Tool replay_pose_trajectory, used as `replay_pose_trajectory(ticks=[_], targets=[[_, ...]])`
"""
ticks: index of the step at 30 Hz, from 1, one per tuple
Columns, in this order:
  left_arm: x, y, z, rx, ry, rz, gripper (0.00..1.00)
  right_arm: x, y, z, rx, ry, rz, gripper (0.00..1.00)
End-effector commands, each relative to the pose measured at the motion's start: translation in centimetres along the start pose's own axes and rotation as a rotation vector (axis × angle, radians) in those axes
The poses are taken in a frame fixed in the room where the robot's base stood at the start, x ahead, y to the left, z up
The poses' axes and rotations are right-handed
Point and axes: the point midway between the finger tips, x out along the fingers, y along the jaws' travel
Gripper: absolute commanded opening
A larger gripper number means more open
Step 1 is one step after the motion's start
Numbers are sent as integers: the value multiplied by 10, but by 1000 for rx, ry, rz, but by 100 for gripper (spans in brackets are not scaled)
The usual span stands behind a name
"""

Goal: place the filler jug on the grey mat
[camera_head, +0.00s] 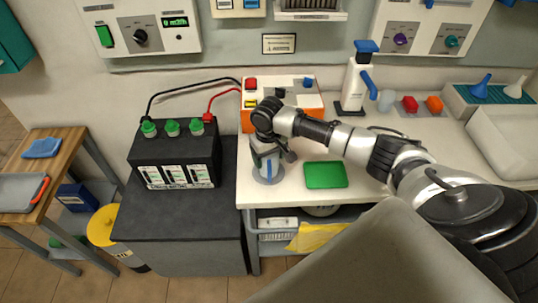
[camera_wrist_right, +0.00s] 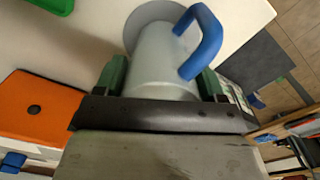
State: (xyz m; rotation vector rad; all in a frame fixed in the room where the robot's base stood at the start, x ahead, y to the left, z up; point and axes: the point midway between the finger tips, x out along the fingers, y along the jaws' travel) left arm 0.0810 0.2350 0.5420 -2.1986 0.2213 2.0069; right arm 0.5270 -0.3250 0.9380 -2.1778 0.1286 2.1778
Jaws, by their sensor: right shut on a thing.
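The filler jug (camera_wrist_right: 158,55) is pale grey with a blue handle. My right gripper (camera_head: 269,150) is shut on it, with green fingers on both sides of its body in the right wrist view. In the head view the jug (camera_head: 274,166) is partly hidden under the gripper and looks upright. The round grey mat (camera_head: 270,182) lies on the white bench near its front left corner. The jug's lower end is over the mat (camera_wrist_right: 137,22); I cannot tell whether it touches. My left gripper is not in view.
A green mat (camera_head: 326,175) lies to the right. An orange and white charger (camera_head: 310,104) stands behind. A black battery (camera_head: 174,158) with green caps stands to the left on a dark stand. A white dispenser (camera_head: 354,90) with a blue lever is at the back.

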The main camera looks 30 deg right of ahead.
Motion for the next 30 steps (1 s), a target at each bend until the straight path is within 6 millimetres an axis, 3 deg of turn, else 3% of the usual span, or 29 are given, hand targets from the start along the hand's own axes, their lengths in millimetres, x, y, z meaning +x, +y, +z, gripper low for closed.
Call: replay_pose_trajectory(ticks=[1,2,6,17,20,30], targets=[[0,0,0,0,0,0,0,2,0,0,0,-1,-1,46],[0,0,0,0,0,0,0,1,0,0,0,0,-1,74],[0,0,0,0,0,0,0,1,0,0,0,0,0,95],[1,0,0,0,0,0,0,-5,0,0,0,1,0,95],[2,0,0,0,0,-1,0,-18,0,-1,0,2,-1,95],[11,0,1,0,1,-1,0,-90,0,-1,0,4,-1,95]])
